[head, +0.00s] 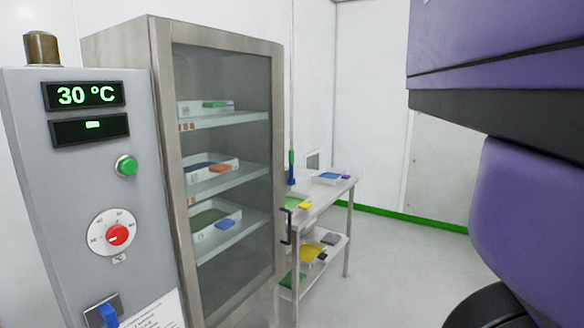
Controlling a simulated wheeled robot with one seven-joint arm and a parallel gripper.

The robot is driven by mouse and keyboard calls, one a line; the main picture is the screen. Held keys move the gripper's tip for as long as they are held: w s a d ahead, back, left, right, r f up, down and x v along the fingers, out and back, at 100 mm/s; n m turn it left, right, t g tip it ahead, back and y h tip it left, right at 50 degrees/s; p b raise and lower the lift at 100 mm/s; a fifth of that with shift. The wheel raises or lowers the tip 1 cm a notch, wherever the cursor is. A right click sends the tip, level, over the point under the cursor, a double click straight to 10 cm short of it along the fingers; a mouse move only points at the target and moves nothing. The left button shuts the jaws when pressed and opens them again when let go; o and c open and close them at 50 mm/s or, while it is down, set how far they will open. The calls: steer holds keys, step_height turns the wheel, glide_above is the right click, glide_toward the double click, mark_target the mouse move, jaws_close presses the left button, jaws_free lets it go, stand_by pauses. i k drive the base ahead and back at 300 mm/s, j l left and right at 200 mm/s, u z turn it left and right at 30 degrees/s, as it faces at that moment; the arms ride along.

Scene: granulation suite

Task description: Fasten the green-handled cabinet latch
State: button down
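A steel cabinet (160,110) with a glass door (222,75) stands left of centre, and its door looks closed. A dark bracket-shaped handle (287,228) shows at the door's right edge. Just above it is a thin upright piece with a green section (291,157) and a blue lower part. I cannot tell whether this is the green-handled latch or something on the table behind, nor whether any latch is fastened. My gripper is not in view; large purple and black parts, probably my arm, fill the right side.
A grey control unit (75,190) with a 30 °C display (84,95), green button (126,166) and red knob (117,235) stands at the left. A steel table (318,195) with trays stands behind the cabinet. Floor (390,265) right of the table is clear.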

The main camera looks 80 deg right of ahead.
mark_target(291, 181)
steer(key=z, duration=1.8)
